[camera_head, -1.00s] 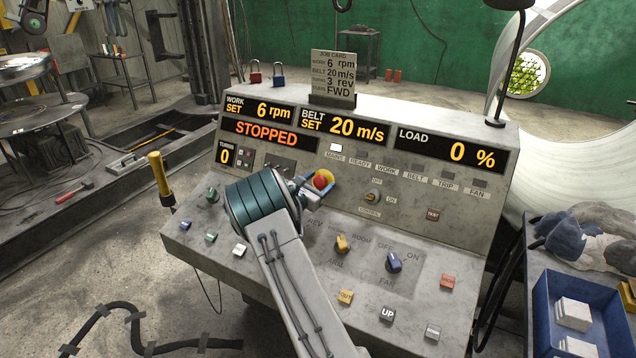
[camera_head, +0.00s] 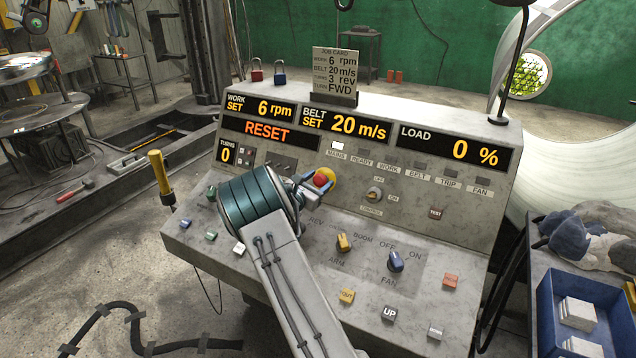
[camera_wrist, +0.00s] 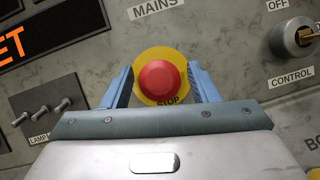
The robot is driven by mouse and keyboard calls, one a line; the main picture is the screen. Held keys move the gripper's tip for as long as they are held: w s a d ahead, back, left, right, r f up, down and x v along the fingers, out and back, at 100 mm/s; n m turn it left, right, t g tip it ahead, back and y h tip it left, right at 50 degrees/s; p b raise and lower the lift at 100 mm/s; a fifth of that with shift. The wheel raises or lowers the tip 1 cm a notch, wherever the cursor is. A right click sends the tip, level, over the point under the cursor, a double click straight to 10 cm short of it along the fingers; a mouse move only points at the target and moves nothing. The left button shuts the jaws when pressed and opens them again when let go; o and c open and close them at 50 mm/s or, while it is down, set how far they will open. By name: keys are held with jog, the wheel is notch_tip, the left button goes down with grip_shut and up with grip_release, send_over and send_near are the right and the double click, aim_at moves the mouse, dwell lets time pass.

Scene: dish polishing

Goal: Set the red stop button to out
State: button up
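The red stop button (camera_head: 320,180) sits on a round yellow plate on the console's upright face. It also shows in the wrist view (camera_wrist: 162,82), with the word STOP below it. My gripper (camera_head: 314,187) is at the button. In the wrist view its two blue fingers (camera_wrist: 160,86) stand apart, one to each side of the yellow plate, with the red cap between them. I see a gap between each finger and the red cap. The console display (camera_head: 268,132) reads RESET in orange.
The control switch (camera_head: 375,193) is right of the button. The arm and fan knobs (camera_head: 395,261) are on the sloping panel below. A job card (camera_head: 336,75) stands on top of the console. A blue bin (camera_head: 578,310) with white blocks is at the right.

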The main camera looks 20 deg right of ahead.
jog(key=shift+s, duration=0.1)
jog(key=b+v, duration=0.3)
jog(key=v, duration=1.1)
jog(key=s+d+r+m+g+y, duration=0.2)
jog(key=s+m+g+y, duration=0.15)
jog(key=s+m, duration=0.45)
jog(key=s+d+r+m+g+y, duration=0.15)
jog(key=s+m+g, duration=0.3)
jog(key=s, duration=0.65)
jog(key=s+a+m+y, duration=0.5)
jog(key=s+a, duration=0.1)
jog(key=s, duration=0.3)
jog(key=s+a+r+m+t+y, duration=0.1)
jog(key=s+a+m+y, duration=0.3)
jog(key=s, duration=0.5)
jog(key=shift+a+r+m+y, duration=0.35)
jog(key=shift+a+y, duration=0.25)
jog(key=shift+a, duration=0.65)
